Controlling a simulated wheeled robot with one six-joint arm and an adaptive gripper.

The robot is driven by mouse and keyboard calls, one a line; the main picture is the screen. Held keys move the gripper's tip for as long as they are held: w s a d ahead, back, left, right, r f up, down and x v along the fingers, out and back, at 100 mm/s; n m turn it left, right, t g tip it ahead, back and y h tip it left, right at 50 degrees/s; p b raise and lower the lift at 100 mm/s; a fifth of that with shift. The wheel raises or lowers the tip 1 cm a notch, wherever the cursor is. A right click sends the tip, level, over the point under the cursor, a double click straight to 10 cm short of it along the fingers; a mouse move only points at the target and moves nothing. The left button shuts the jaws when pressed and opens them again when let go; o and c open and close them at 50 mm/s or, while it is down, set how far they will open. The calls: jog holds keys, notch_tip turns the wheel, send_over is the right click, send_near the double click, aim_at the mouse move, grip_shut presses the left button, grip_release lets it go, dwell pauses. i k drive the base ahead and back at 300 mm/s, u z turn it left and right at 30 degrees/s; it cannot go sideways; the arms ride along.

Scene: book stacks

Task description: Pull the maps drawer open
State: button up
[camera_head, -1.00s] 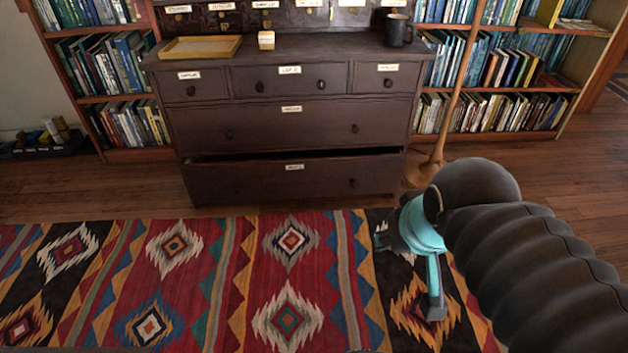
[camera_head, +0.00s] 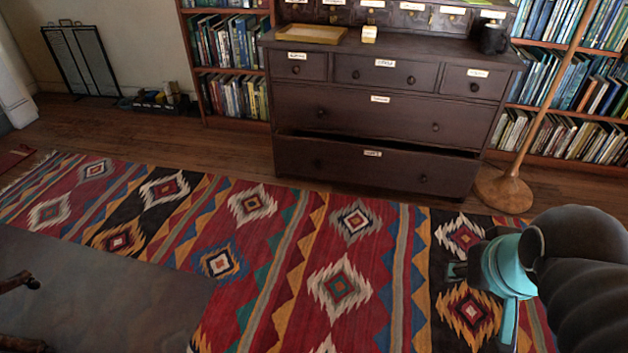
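A dark wooden chest of drawers (camera_head: 350,110) stands against the back wall. Its bottom drawer (camera_head: 378,167) is pulled out part way, with a dark gap along its top edge. The drawer has a white label and two round knobs; the label is too small to read. The wide middle drawer and the three small upper drawers are closed. My gripper (camera_head: 480,290) is at the lower right, over the rug and in front of the chest, apart from the drawer. Its fingers are partly hidden and their opening is unclear.
A patterned rug (camera_head: 270,240) covers the floor before the chest. A wooden lamp stand (camera_head: 504,190) is right of the chest. Bookshelves flank it. A yellow tray (camera_head: 312,34), small block (camera_head: 369,34) and dark mug (camera_head: 493,39) are on top. A black rack (camera_head: 82,60) stands far left.

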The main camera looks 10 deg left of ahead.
aim_at(379, 162)
jog(key=z, duration=0.4)
jog(key=i, duration=1.5)
jog(key=u, duration=0.55)
